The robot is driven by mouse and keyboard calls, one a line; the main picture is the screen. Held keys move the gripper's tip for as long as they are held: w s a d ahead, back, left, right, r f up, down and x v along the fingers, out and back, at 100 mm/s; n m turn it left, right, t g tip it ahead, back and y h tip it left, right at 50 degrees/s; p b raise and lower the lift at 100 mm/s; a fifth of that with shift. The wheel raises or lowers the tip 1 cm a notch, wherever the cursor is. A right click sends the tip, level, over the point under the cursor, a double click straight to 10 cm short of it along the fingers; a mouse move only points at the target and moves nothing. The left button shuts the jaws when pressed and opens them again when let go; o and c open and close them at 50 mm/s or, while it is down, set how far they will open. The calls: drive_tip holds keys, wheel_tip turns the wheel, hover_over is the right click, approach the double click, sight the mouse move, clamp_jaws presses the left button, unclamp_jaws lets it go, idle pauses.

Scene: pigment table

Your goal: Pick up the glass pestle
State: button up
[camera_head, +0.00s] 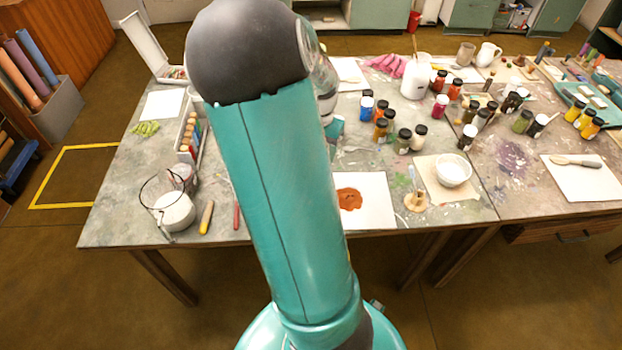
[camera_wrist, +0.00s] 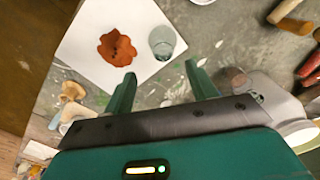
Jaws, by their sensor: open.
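The glass pestle (camera_wrist: 162,42) is a clear, greenish-grey, short cylinder in the wrist view. It is at the edge of a white sheet (camera_wrist: 85,30), beside a rust-orange pigment patch (camera_wrist: 116,48). In the head view my arm covers the pestle's place, but the sheet (camera_head: 376,212) and the pigment (camera_head: 349,199) show to the right of the arm. My gripper (camera_wrist: 160,70) is open and empty in the wrist view. Its two teal fingers point toward the pestle, which appears just beyond the fingertips, between their lines, not touching them.
A white bowl (camera_head: 453,170) and small wooden piece (camera_head: 416,200) are right of the sheet. Several pigment jars (camera_head: 402,140) crowd behind. Left are a white container (camera_head: 174,210) and handled tools (camera_head: 206,217). The table's front edge is close.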

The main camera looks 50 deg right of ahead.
drive_tip(key=f, duration=0.6)
drive_tip(key=shift+s+d, duration=0.1)
drive_tip(key=shift+s, duration=0.1)
drive_tip(key=f, duration=0.5)
drive_tip(key=shift+w+a, duration=0.2)
drive_tip(key=shift+w, duration=0.2)
drive_tip(key=c, duration=1.2)
